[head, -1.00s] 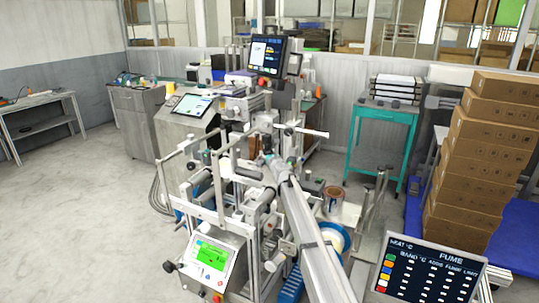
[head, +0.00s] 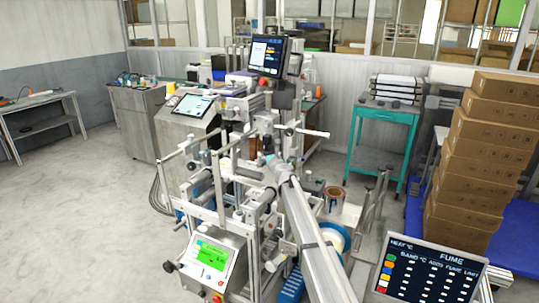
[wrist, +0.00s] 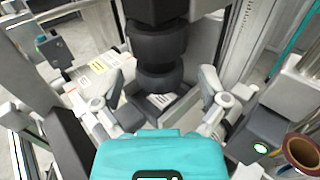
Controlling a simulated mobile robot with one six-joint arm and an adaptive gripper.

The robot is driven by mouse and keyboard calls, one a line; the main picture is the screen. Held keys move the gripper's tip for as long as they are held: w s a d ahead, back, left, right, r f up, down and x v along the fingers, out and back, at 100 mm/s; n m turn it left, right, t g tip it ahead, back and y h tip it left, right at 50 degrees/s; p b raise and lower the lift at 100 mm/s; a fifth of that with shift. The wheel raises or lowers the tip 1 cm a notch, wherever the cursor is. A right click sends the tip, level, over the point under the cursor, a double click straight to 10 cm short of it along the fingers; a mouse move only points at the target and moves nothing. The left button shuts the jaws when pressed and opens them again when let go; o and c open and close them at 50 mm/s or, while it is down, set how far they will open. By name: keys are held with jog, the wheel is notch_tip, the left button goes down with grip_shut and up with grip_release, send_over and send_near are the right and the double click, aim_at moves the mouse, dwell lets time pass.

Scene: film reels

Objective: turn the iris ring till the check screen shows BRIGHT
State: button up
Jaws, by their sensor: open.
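In the wrist view, a black stepped cylinder (wrist: 158,48) with thick rounded bands stands ahead of my gripper (wrist: 162,84). It looks like the lens barrel; which band is the iris ring I cannot tell. My gripper is open, with one grey finger to the left of the barrel's lower end and one to the right, apart from it as far as I can see. In the head view my arm hides most of this spot. A box with a lit green screen (head: 212,254) stands at the front left; its text is too small to read, and whether it is the check screen I cannot tell.
Metal posts and rollers crowd around my arm. A FUME board (head: 428,270) is at the front right, stacked cartons (head: 487,150) at the right. The left floor is clear.

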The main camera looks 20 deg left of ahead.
jog(key=v, duration=1.2)
jog(key=shift+w, duration=0.1)
jog(key=s+d+f+n+g+h+p, duration=0.3)
jog(key=s+d+n, duration=0.6)
jog(key=d, duration=0.8)
jog(key=s+d+f+n+g+h+p, duration=0.3)
jog(key=s+d+n+g+h, duration=0.2)
jog(key=s+d+n, duration=0.4)
jog(key=s+d+f+n+g+h+p, duration=0.3)
jog(key=s+d+n, duration=0.6)
jog(key=s+d, duration=0.8)
jog(key=d+g, duration=0.2)
jog(key=d, duration=0.8)
jog(key=shift+s+f+n+g+h, duration=0.3)
jog(key=shift+s+n+h, duration=0.05)
jog(key=shift+n+h, duration=0.05)
